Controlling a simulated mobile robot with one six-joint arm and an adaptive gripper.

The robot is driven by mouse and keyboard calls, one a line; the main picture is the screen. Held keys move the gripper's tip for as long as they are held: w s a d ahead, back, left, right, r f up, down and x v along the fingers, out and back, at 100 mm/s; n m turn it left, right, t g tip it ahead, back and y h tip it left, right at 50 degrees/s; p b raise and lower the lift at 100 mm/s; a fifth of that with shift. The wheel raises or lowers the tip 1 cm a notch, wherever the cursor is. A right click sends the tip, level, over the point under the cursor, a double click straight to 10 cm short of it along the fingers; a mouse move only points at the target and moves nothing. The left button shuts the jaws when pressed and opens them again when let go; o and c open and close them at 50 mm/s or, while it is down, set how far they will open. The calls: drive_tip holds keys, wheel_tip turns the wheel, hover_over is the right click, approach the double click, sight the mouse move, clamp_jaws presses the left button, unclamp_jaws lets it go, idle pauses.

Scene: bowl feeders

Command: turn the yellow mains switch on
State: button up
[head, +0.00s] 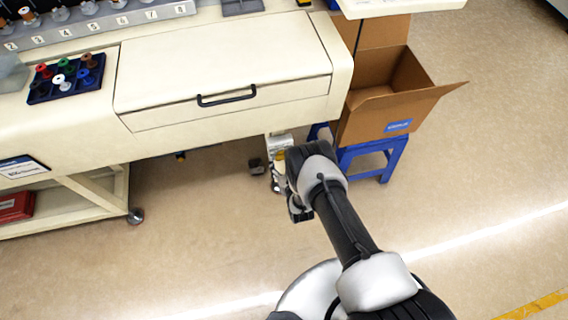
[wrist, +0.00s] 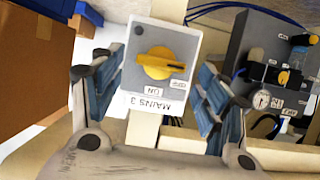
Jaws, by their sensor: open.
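The yellow mains switch (wrist: 158,64) is a rotary knob on a pale grey box marked "MAINS 3" (wrist: 150,102), seen upside down in the wrist view. Its bar lies roughly level in the picture, with a dark mark at the right end beside a small label. The "ON" label (wrist: 152,90) is below the knob. My gripper (wrist: 153,70) is open, one finger on each side of the box, and the knob shows between them without visible contact. In the head view my arm reaches down beside the bench and hides most of the gripper; the knob is not clear there.
A grey panel with a gauge (wrist: 262,99) and fittings stands right of the switch. A cardboard box (head: 385,97) sits on a blue stool (head: 371,155) near my arm. The bench (head: 225,60) overhangs this area. Open floor (head: 215,240) lies in front.

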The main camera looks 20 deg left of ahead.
drive_tip(key=shift+w+a+f, duration=0.1)
drive_tip(key=shift+w+a, duration=0.1)
drive_tip(key=shift+w, duration=0.1)
drive_tip(key=shift+c, duration=0.3)
drive_tip(key=c, duration=1)
